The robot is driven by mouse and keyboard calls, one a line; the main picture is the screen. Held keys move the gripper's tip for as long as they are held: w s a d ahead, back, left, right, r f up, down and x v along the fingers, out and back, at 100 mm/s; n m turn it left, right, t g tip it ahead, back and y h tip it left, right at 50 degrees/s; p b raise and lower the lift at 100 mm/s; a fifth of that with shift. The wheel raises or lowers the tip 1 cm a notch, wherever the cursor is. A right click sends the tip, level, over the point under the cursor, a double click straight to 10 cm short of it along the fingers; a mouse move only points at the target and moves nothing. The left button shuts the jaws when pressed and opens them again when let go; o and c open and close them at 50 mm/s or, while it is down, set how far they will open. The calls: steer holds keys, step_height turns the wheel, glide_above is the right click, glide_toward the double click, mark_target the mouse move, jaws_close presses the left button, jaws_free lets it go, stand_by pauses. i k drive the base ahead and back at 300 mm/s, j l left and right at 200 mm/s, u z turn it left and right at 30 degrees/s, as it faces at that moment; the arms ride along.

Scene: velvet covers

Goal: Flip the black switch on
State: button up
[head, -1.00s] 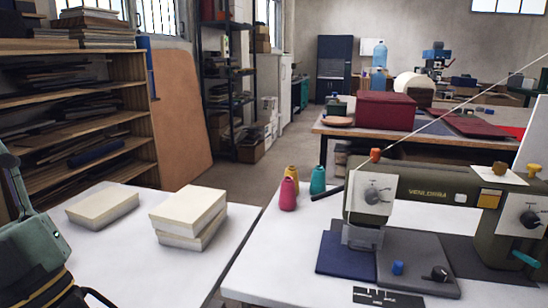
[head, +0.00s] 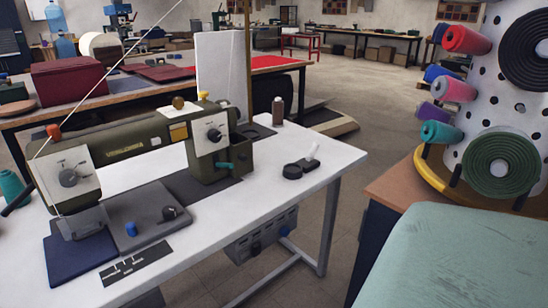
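An olive-green sewing machine (head: 115,150) stands on a white table (head: 300,160) in the head view. On its grey base plate are a black knob-like control (head: 170,213) and a blue one (head: 131,229). Under the table hangs a grey control box (head: 262,236) with a small black control (head: 256,247) and a blue control (head: 285,231). I cannot tell which black control is the switch, or whether either is on. My gripper is not in view.
A black round object with a white handle (head: 300,166) and a dark bottle (head: 277,110) stand on the table. At right are a rack of coloured rolls (head: 500,160) and a pale green covered surface (head: 460,260). Floor shows between them.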

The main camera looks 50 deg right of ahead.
mark_target(257, 248)
steer(key=l+z, duration=0.1)
steer(key=z, duration=1.3)
steer(key=k+l+z, duration=0.15)
steer(key=l+z, duration=0.15)
steer(key=k+l+z, duration=0.1)
steer(key=l+z, duration=0.25)
steer(key=l, duration=0.15)
